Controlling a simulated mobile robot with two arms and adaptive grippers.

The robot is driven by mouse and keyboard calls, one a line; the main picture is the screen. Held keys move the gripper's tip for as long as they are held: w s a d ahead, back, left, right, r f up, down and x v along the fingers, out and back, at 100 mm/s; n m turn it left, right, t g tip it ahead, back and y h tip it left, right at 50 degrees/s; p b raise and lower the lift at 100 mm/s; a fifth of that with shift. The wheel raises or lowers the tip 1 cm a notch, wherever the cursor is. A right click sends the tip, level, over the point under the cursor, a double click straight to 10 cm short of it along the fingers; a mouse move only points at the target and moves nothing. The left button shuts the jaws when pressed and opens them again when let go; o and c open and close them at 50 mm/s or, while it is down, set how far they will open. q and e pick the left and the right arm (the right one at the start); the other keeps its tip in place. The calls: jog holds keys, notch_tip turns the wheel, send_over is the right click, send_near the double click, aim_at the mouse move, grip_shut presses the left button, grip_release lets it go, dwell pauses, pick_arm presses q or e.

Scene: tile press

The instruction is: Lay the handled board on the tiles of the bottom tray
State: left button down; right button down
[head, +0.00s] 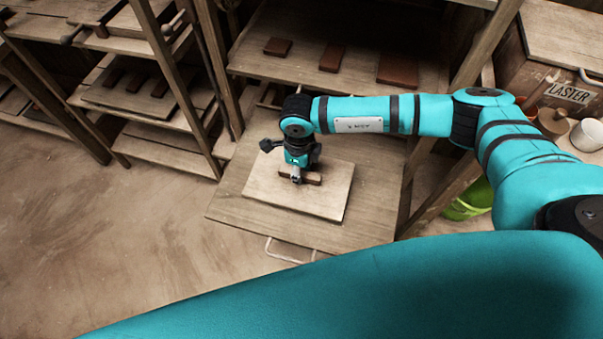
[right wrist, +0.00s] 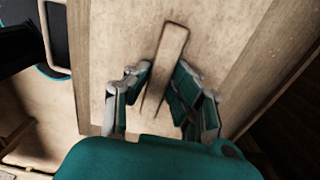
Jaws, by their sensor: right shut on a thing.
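The handled board (head: 330,200) is a pale flat wooden panel with a dark brown handle (head: 314,179) on top. It is over the pulled-out bottom tray (head: 235,205). No tiles show on that tray; the board covers its middle. I cannot tell whether the board rests on tiles or hangs just above. My right gripper (head: 297,179) points down and is shut on the handle. In the right wrist view its fingers (right wrist: 163,92) sit either side of the handle (right wrist: 172,45), with the board's pale surface (right wrist: 125,35) beneath. My left gripper is out of view.
A higher shelf (head: 300,30) behind holds three brown tiles (head: 332,57). A wooden post stands right of the tray. Another rack with tiles (head: 137,82) stands at left. A wire handle (head: 285,254) juts from the tray's front. A labelled box (head: 560,85) and a green bucket (head: 468,203) are at right. Floor at left is clear.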

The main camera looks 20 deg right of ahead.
jog(key=shift+s+d, duration=0.1)
jog(key=shift+d, duration=0.15)
notch_tip(320, 180, down, 3)
jog(key=shift+f, duration=0.1)
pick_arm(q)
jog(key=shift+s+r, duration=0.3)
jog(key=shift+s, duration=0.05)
pick_arm(e)
jog(key=shift+f, duration=0.2)
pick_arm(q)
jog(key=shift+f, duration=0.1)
pick_arm(e)
jog(key=c, duration=1.6)
grip_release()
jog(key=shift+f, duration=0.2)
jog(key=o, duration=0.5)
jog(key=shift+r, duration=0.1)
jog(key=shift+c, duration=0.2)
